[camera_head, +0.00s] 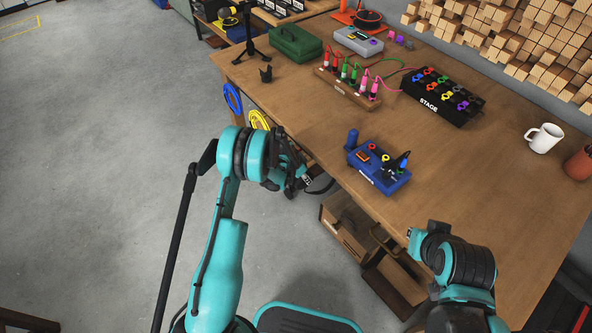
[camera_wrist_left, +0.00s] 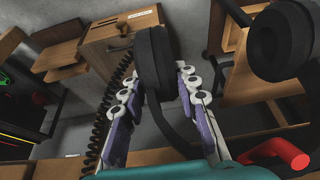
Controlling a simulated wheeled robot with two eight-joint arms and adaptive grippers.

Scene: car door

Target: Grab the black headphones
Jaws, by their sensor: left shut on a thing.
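The black headphones fill the middle and upper right of the left wrist view. One padded ear cup (camera_wrist_left: 154,62) stands between the two fingers of my left gripper (camera_wrist_left: 157,88), which is shut on it. The other ear cup (camera_wrist_left: 282,42) is at the upper right. In the head view my left gripper (camera_head: 294,178) is beside the table's front left edge, mostly hidden by its own wrist. A dark curved piece, probably the headband (camera_head: 321,187), shows there. My right arm is at the lower right; its fingers cannot be made out.
The wooden table (camera_head: 480,200) carries a blue box (camera_head: 378,178) near its front edge, a black STAGE box (camera_head: 442,96), a cable stand (camera_head: 347,88), a green case (camera_head: 296,42) and a white mug (camera_head: 544,138). Wooden drawers (camera_head: 345,226) sit below. Floor at left is clear.

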